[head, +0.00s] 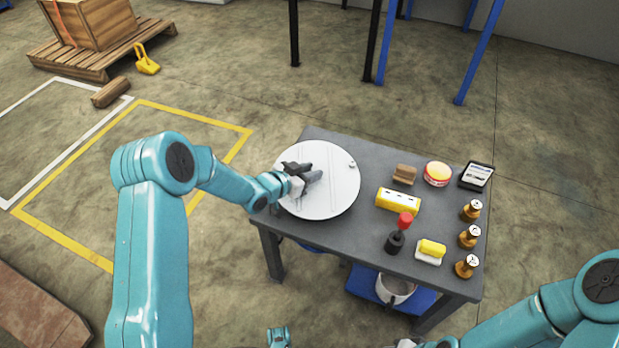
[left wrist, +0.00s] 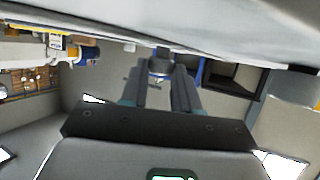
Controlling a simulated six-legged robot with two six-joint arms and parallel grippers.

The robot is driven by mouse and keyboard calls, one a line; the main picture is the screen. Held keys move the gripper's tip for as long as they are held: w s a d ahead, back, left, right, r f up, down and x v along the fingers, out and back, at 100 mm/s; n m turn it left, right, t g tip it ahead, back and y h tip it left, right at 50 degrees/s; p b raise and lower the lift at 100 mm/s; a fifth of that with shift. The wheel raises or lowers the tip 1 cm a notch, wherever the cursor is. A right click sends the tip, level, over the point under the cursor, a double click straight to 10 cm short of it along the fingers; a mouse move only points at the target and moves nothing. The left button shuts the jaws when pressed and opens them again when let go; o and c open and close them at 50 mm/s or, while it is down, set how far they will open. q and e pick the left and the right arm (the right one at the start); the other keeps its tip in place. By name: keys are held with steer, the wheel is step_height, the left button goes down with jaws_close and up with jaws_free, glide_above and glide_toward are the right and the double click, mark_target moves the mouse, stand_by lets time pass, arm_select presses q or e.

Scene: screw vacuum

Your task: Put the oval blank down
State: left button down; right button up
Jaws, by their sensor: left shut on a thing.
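The oval blank (head: 335,198) is a large pale grey, nearly round plate with a small fitting near its right rim. It shows over the left end of the grey table (head: 372,232). My left gripper (head: 307,174) is over the plate's upper left part and is shut on it; the grip itself is hard to make out. I cannot tell whether the plate touches the table. In the left wrist view, the fingers (left wrist: 160,88) point away from the camera below a large pale surface, likely the blank (left wrist: 230,32).
A bucket (head: 393,288) stands below.

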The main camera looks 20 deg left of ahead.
arm_select(q)
steer(key=shift+w+f, duration=0.1)
steer(key=shift+f, duration=0.8)
steer(key=shift+r, duration=0.1)
steer(key=c, duration=0.8)
jaws_free()
steer(key=shift+f, duration=0.2)
